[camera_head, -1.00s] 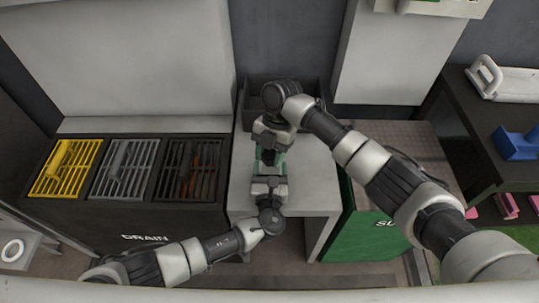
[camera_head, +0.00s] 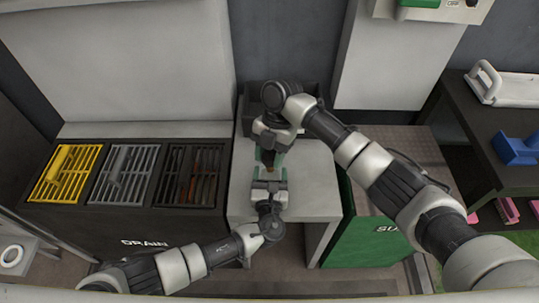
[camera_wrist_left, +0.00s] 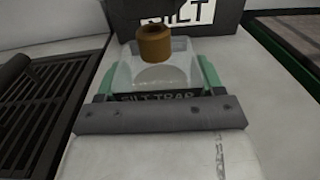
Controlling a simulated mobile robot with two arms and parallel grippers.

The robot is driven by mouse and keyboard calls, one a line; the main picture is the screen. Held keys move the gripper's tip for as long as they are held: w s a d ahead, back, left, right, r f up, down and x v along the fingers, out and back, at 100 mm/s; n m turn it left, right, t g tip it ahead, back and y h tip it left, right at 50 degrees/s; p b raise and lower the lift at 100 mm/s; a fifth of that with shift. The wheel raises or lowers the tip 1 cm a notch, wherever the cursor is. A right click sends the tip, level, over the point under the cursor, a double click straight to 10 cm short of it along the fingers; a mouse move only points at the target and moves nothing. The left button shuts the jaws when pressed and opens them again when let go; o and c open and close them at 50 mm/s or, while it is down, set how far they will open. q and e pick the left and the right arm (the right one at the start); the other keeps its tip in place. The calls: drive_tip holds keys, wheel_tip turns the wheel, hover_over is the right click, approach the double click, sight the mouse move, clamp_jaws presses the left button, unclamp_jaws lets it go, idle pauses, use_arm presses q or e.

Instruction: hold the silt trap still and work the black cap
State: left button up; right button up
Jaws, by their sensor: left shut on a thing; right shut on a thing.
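My left gripper (camera_head: 269,182) is shut on the near side of the trap. My right gripper (camera_head: 272,150) is shut above the trap, apart from the neck.
A dark bin (camera_head: 312,97) labelled SILT stands behind the trap. Yellow, grey and dark grates (camera_head: 66,174) lie over the drain at left. A green cabinet (camera_head: 365,225) is at right. The bench (camera_head: 310,185) is clear right of the trap.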

drive_tip(key=shift+r, duration=2.5)
use_arm(q)
drive_tip(key=o, duration=1.4)
drive_tip(key=shift+c, duration=0.2)
drive_tip(key=s, duration=1.2)
drive_tip(key=shift+a, duration=0.3)
